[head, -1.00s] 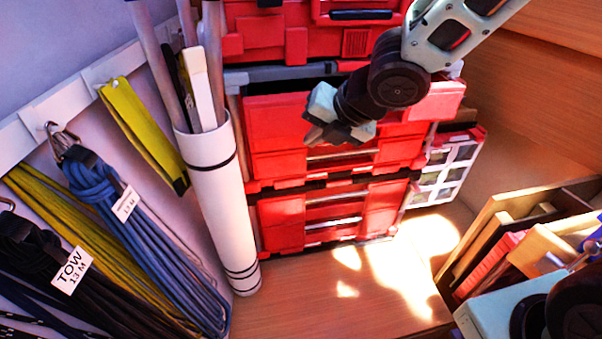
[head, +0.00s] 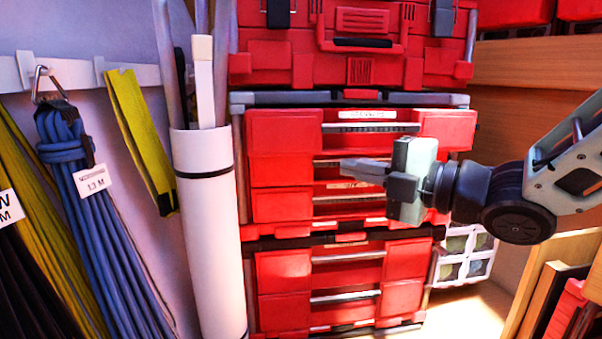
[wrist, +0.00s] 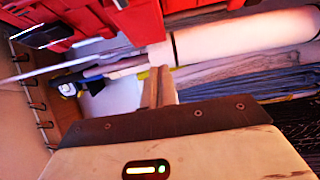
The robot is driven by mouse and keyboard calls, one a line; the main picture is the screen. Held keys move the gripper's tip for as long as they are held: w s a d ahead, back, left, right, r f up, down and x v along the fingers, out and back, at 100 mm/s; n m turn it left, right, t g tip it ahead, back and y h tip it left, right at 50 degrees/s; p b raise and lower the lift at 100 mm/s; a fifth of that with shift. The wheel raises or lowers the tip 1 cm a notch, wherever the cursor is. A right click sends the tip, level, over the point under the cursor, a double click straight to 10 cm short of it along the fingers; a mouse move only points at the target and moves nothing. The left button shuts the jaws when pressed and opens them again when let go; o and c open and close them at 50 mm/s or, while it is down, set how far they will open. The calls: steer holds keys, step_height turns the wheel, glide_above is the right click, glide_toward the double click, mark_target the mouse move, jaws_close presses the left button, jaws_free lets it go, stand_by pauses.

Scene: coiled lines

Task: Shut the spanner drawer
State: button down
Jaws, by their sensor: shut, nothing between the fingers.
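The red drawer chest stands upright in the middle of the head view. Its top drawer (head: 283,132) has a white label too small to read surely; I take it as the spanner drawer. Its front looks wider than the fronts below and seems to stand out from the chest. My gripper (head: 362,171) is shut and empty, pointing left in front of the chest, just below the top drawer's handle in the picture. Whether it touches the front cannot be told. In the wrist view the closed fingers (wrist: 160,86) point towards the white tube.
A white tube (head: 208,235) holding long rods stands left of the chest. Blue coiled line (head: 90,200) and a yellow strap (head: 138,140) hang from a wall rail. A red case (head: 355,60) sits above. A clear-fronted organiser (head: 465,255) and wooden boards (head: 545,300) are at right.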

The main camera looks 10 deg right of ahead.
steer(key=a+p, duration=0.1)
steer(key=p, duration=0.3)
glide_toward(284, 149)
steer(key=x, duration=0.5)
steer(key=shift+s+a, duration=0.25)
steer(key=shift+w, duration=0.5)
